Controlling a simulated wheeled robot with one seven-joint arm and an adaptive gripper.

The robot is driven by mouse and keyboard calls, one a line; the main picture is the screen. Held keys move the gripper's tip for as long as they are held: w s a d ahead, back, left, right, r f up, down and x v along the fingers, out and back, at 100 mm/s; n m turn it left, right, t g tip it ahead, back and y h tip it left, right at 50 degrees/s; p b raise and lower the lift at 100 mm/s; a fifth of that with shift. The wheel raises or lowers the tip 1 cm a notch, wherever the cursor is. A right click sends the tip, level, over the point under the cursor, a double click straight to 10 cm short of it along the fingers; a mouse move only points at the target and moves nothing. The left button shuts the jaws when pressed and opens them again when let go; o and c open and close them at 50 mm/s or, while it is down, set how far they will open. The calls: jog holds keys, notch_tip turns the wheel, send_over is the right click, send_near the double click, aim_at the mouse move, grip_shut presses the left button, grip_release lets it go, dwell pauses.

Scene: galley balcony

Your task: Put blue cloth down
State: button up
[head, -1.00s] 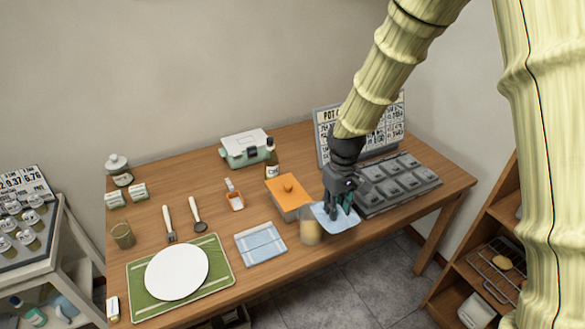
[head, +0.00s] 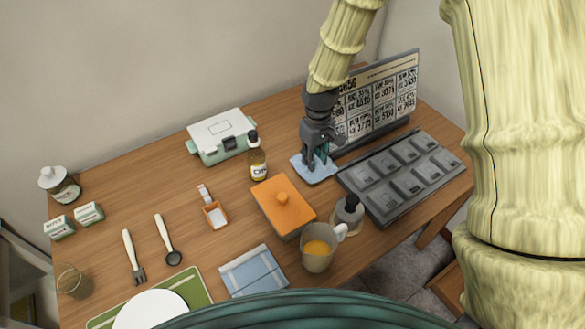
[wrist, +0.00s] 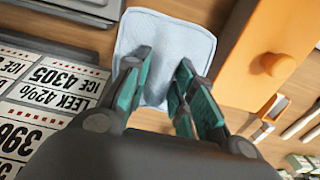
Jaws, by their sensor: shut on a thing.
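The blue cloth (head: 304,173) is a pale blue square with rounded corners. It is at the back of the table, in front of the number board. My gripper (head: 317,160) points down over it. In the wrist view, my gripper (wrist: 167,72) has its teal fingers pinching a raised fold of the blue cloth (wrist: 165,32), with the rest spread out flat around them. The cloth is at or very near the tabletop; I cannot tell whether it touches. My gripper hides part of the cloth in the head view.
The number board (head: 385,95) and grey keypad tray (head: 385,215) are close on the right. An orange-lidded box (head: 270,210), brown bottle (head: 257,165) and green case (head: 222,135) stand left.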

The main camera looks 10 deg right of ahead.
aim_at(312, 186)
jog(key=shift+s+f, duration=0.65)
jog(key=shift+f, duration=0.15)
jog(key=f, duration=0.1)
jog(key=w+f+p, duration=0.1)
jog(key=f, duration=0.1)
jog(key=shift+f, duration=0.2)
jog(key=shift+s+f, duration=0.1)
jog(key=shift+s, duration=0.2)
jog(key=shift+w+f+p, duration=0.1)
jog(key=shift+f+p, duration=0.35)
jog(key=shift+f, duration=1.35)
jog(key=shift+f, duration=0.1)
jog(key=o, duration=1)
jog(key=shift+r+b, duration=1.4)
jog(key=shift+r, duration=4.7)
